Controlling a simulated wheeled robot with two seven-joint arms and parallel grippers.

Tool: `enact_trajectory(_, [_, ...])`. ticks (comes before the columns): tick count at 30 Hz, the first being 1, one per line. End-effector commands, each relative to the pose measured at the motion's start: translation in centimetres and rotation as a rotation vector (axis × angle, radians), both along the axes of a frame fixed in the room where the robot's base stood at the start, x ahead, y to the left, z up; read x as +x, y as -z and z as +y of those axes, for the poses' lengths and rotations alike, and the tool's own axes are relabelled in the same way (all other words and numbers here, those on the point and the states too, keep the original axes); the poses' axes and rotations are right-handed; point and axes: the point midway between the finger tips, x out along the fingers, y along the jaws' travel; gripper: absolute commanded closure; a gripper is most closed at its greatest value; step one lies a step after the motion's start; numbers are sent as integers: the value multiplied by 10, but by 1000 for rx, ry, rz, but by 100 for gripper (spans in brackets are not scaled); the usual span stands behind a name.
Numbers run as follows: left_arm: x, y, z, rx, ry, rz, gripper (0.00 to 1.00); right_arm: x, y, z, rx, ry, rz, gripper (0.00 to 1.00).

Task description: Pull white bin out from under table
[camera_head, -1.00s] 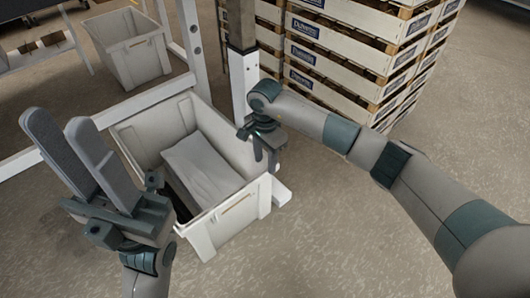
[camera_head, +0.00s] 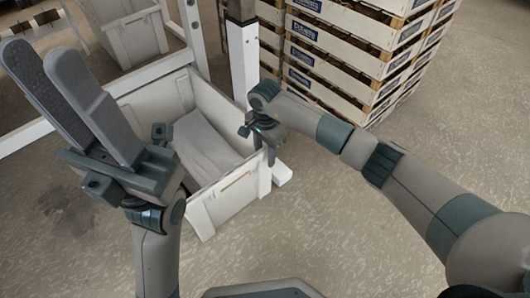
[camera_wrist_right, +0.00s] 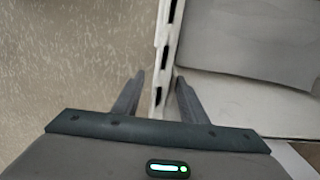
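The white bin (camera_head: 228,203) stands on the floor, partly under the white table frame, with its near end sticking out. A grey-white sheet-like item (camera_head: 203,145) lies inside it. My right gripper (camera_head: 271,150) is at the bin's right side wall, fingers pointing down. In the right wrist view its fingers (camera_wrist_right: 158,78) straddle the bin's wall (camera_wrist_right: 165,50), one outside and one inside. A gap shows beside the wall, so it looks open. My left gripper (camera_head: 45,55) is raised at the left with its two fingers apart and empty; it hides the bin's left part.
A white table leg (camera_head: 243,65) stands just behind the bin's right side, with a foot (camera_head: 281,175) beside it. Stacked wooden crates (camera_head: 345,60) stand behind right. Another grey-white bin (camera_head: 135,38) is at the back left. The floor in front and right is clear.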

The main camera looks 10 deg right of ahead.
Motion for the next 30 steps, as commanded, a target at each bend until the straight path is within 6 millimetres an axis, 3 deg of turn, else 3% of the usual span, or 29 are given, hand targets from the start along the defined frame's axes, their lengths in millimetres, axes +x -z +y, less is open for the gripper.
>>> enact_trajectory(1, [0,0,0,1,0,0,69,0,0,0,0,0,0,71])
enact_trajectory(5, [1,1,0,2,-1,5,69,0,0,0,0,0,0,100])
enact_trajectory(30, [1,2,1,3,-3,4,69,0,0,0,-1,0,2,100])
